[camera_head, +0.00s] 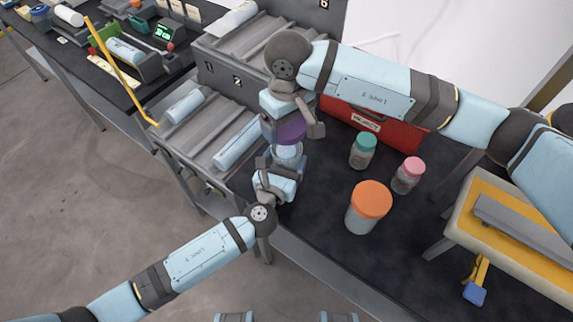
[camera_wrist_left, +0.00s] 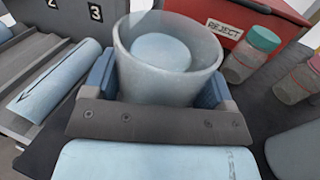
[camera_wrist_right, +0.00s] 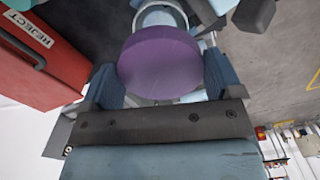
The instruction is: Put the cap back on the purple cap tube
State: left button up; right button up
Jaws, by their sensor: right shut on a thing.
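The tube (camera_head: 288,154) is a clear, open-topped cylinder. My left gripper (camera_head: 284,168) is shut on its sides and holds it roughly upright at the left side of the dark table. In the left wrist view the tube (camera_wrist_left: 165,82) shows an open mouth, with something pale blue inside. The purple cap (camera_head: 291,132) is in my right gripper (camera_head: 292,124), which is shut on it just above the tube. In the right wrist view the cap (camera_wrist_right: 160,66) sits between the fingers, and the tube (camera_wrist_right: 160,16) shows beyond it. The exact gap between cap and tube is hard to tell.
A red REJECT bin (camera_head: 378,128) stands behind the tube. A teal-lidded jar (camera_head: 363,151), a pink-lidded jar (camera_head: 408,175) and a larger orange-lidded jar (camera_head: 368,207) stand to the right. A grey ridged rack (camera_head: 205,133) is at left. A yellow-topped stand (camera_head: 510,225) is at far right.

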pick_arm(q)
jog(key=c, duration=0.6)
pick_arm(e)
send_over(288, 153)
jog(key=shift+f, duration=2.45)
jog(key=shift+f, duration=0.9)
jog(key=shift+f, duration=0.6)
jog(key=o, duration=0.7)
